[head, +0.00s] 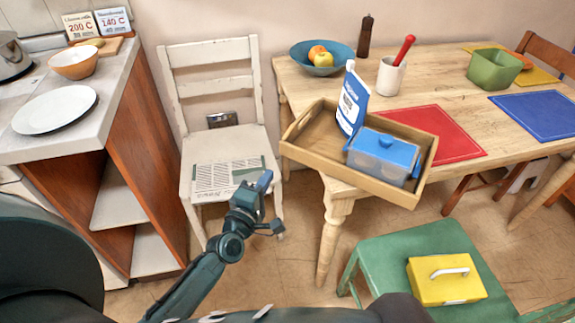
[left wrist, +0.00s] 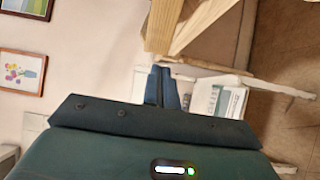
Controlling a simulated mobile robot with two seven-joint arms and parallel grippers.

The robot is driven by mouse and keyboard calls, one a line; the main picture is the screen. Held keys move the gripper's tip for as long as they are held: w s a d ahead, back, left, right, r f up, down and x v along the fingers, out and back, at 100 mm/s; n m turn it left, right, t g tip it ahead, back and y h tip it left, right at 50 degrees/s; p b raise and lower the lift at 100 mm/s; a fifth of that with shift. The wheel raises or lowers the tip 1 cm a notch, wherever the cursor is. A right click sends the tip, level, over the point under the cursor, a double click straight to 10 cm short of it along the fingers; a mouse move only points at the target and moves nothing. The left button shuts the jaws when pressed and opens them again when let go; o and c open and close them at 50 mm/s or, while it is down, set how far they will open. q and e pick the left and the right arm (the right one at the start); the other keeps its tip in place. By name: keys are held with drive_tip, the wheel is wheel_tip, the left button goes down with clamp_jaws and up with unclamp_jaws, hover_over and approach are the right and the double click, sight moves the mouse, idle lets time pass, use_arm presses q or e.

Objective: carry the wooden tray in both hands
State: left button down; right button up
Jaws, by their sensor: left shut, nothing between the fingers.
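The wooden tray (head: 318,158) rests at the near left corner of the wooden table, its near side at or past the table edge. In it stand a blue and white packet (head: 352,100) and a clear box with a blue lid (head: 383,155). My left gripper (head: 265,182) is left of the tray and apart from it, in front of the white chair. Its fingers show closed together and empty in the left wrist view (left wrist: 162,88). My right gripper is not in view.
The white chair (head: 213,85) holds a newspaper (head: 225,177). A green bench (head: 400,260) with a yellow box (head: 446,280) stands before the table. On the table are a red mat (head: 455,140), a blue bowl (head: 325,68) and a white crock (head: 391,76). A counter (head: 110,75) stands at left.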

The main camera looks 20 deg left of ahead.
sight(304, 161)
use_arm(q)
drive_tip(key=w, duration=0.2)
drive_tip(key=w+d, duration=0.1)
drive_tip(key=w, duration=0.1)
drive_tip(key=w+d, duration=0.1)
drive_tip(key=shift+w, duration=0.4)
drive_tip(key=shift+w+d, duration=0.55)
